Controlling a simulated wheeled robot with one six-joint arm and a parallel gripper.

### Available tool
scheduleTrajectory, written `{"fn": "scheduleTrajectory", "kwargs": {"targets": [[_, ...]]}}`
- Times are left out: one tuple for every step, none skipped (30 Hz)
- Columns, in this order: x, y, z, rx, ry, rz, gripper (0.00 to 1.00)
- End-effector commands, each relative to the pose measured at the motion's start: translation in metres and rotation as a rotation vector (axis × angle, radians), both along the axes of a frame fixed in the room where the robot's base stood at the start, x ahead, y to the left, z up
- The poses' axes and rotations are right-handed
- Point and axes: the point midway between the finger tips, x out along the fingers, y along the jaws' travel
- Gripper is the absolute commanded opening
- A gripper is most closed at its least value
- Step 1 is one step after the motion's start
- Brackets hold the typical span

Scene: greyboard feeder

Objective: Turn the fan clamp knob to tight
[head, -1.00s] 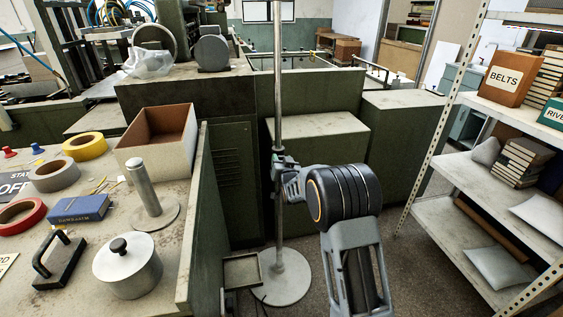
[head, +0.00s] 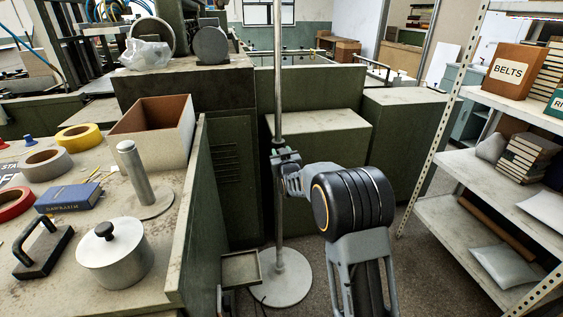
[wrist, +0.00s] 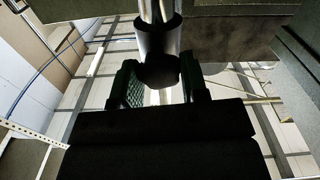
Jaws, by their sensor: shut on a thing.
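A tall metal pole (head: 278,90) rises from a round grey base (head: 284,284). A small dark clamp (head: 284,157) sits on the pole about halfway up. My gripper (wrist: 160,92) is at the clamp, to the right of the pole in the head view. In the wrist view its two fingers stand on either side of a dark round knob (wrist: 158,68) and are shut on it. A shiny metal tube shows just beyond the knob. The knob's front is in shadow, so its turn angle cannot be told. The fan itself cannot be made out.
A bench (head: 180,255) at left holds a lidded metal pot (head: 115,265), a tan open box (head: 150,145) and tape rolls. Green cabinets (head: 320,165) stand behind the pole. A shelf rack (head: 480,180) is at right. A small tray (head: 240,268) is beside the base.

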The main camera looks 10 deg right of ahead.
Motion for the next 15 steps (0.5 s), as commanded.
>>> {"fn": "scheduleTrajectory", "kwargs": {"targets": [[0.0000, 0.0003, -0.0051, -0.043, -0.004, 0.000, 0.17], [0.0000, 0.0004, -0.0054, -0.072, -0.003, 0.000, 0.17], [0.0000, 0.0005, -0.0052, -0.109, -0.003, 0.000, 0.17], [0.0000, 0.0007, -0.0048, -0.138, -0.004, 0.000, 0.17], [0.0000, 0.0007, -0.0046, -0.167, -0.004, 0.000, 0.17], [0.0001, 0.0009, -0.0047, -0.204, -0.003, 0.000, 0.17], [0.0001, 0.0010, -0.0046, -0.233, -0.003, 0.000, 0.17], [0.0002, 0.0011, -0.0047, -0.261, -0.004, 0.000, 0.17], [0.0001, 0.0011, -0.0046, -0.299, -0.003, 0.000, 0.17], [0.0001, 0.0012, -0.0044, -0.327, -0.003, 0.000, 0.17], [0.0000, 0.0013, -0.0043, -0.356, -0.003, -0.001, 0.17], [0.0000, 0.0014, -0.0045, -0.394, -0.003, 0.000, 0.17], [0.0001, 0.0015, -0.0047, -0.422, -0.002, 0.000, 0.17], [0.0001, 0.0016, -0.0046, -0.451, -0.002, 0.000, 0.17], [0.0001, 0.0017, -0.0043, -0.488, -0.003, -0.001, 0.17]]}}
